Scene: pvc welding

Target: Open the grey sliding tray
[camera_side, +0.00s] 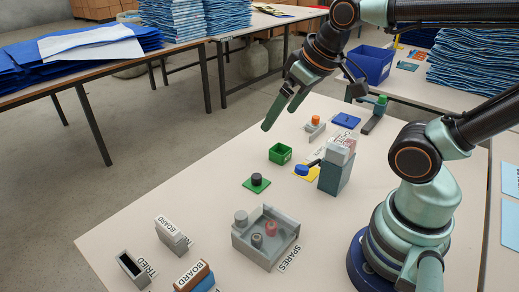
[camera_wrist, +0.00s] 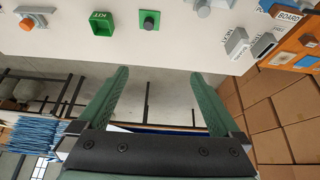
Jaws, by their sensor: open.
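The grey tray (camera_side: 265,250) sits on the near part of the white table in the side view, by a SPARES label. It is a low box holding a red piece (camera_side: 270,228) and a dark piece (camera_side: 257,240), with a grey round knob (camera_side: 241,217) at its far-left corner. I cannot tell how far it has slid. In the wrist view, a grey piece at the top edge (camera_wrist: 212,4) may be part of it. My gripper (camera_side: 282,115) is open and empty, raised near the table's far-left edge, well away from the tray. Its two green fingers also show in the wrist view (camera_wrist: 160,75).

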